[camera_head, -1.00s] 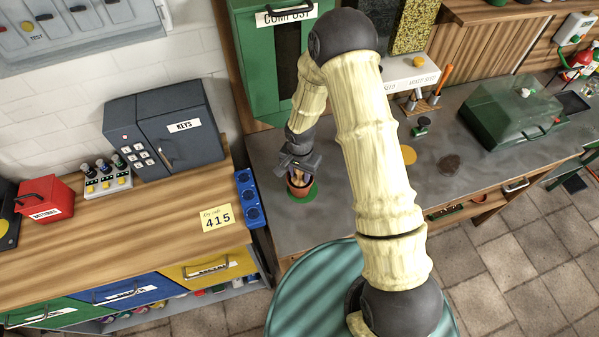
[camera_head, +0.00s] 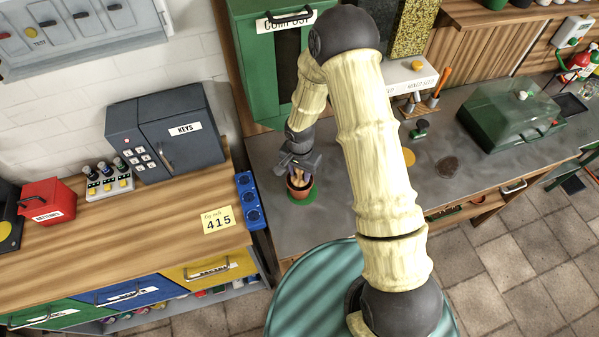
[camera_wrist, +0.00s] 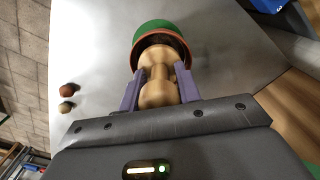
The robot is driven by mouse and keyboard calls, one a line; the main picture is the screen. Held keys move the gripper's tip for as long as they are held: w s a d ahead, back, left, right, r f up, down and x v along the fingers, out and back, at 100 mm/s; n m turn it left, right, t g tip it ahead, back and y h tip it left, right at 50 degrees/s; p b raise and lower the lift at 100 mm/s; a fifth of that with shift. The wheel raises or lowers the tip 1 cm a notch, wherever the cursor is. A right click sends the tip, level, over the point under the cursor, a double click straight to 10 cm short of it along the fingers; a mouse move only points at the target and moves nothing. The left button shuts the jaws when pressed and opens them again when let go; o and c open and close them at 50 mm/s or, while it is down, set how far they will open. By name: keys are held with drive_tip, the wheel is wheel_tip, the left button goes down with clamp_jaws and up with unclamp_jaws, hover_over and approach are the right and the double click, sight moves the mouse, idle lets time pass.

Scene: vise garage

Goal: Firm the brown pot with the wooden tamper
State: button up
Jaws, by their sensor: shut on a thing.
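The brown pot (camera_head: 300,188) stands on a green round mat (camera_head: 304,201) on the grey bench, left of my arm in the head view. In the wrist view the pot's rim (camera_wrist: 181,43) shows just beyond the fingers. My gripper (camera_head: 298,165) is directly above the pot, and it also shows in the wrist view (camera_wrist: 160,88). Its purple fingers are shut on the wooden tamper (camera_wrist: 158,88). The tamper's far end is at the pot's mouth and seems to be inside the rim. The soil inside is mostly hidden by the tamper.
A green compost bin (camera_head: 268,75) stands behind the pot. A wooden counter with a yellow 415 card (camera_head: 218,219) lies to the left, beside a blue block (camera_head: 249,199).

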drive_tip(key=shift+r+p, duration=1.35)
drive_tip(key=shift+r, duration=1.1)
drive_tip(key=shift+r+p, duration=1.8)
drive_tip(key=shift+r, duration=1.2)
drive_tip(key=shift+w, duration=0.1)
